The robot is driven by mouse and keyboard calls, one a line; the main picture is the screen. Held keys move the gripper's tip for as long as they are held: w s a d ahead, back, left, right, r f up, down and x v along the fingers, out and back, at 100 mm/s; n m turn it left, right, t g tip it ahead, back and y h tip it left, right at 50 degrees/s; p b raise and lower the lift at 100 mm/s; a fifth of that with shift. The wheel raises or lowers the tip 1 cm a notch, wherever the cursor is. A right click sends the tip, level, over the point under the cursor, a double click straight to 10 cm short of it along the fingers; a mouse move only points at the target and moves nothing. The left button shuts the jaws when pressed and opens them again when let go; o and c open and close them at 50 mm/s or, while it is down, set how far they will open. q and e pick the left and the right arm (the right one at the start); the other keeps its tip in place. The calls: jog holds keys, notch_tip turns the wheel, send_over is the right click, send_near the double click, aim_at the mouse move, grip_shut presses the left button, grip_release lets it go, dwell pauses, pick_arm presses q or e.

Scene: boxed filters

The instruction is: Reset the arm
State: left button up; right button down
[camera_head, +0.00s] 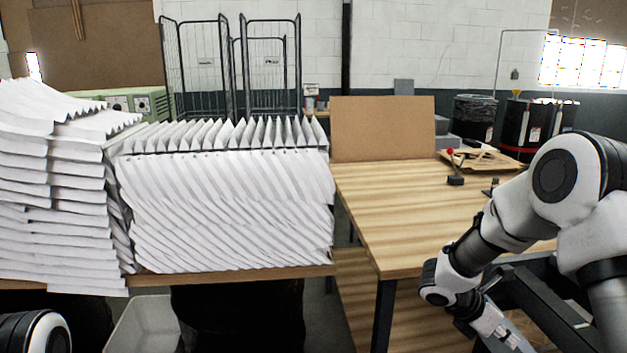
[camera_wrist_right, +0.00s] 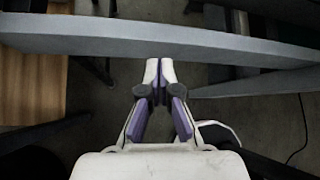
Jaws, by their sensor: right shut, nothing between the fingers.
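My right arm comes in from the right in the head view and hangs down past the right side of the wooden table (camera_head: 420,215). My right gripper (camera_head: 517,343) is low, near the bottom edge of the head view. In the right wrist view my right gripper (camera_wrist_right: 160,75) is shut, its fingertips together with nothing between them. It points at a grey frame bar (camera_wrist_right: 200,40) over the dark floor. Of my left arm only a rounded white and black part shows at the lower left of the head view. My left gripper is out of view.
Stacks of pleated white filters (camera_head: 225,195) fill a table at the left and centre. A brown board (camera_head: 382,128) stands at the wooden table's back. A small red-knobbed device (camera_head: 454,170) sits on it. A grey bin (camera_head: 145,325) is below the filters. The wooden tabletop's middle is clear.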

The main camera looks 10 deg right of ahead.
jog(key=s+a+f+m+g+y, duration=0.2)
jog(key=s+a+f+m+y, duration=0.25)
jog(key=s+a+f, duration=0.9)
jog(key=s+a+f+m+g+y, duration=0.4)
jog(key=s+a+f, duration=0.65)
jog(key=s, duration=0.55)
jog(key=w+f+m+t, duration=0.3)
jog(key=w+m+t, duration=0.5)
jog(key=m, duration=0.2)
jog(key=shift+f+t+y, duration=0.15)
jog(key=shift+t+y, duration=0.25)
jog(key=shift+y, duration=0.05)
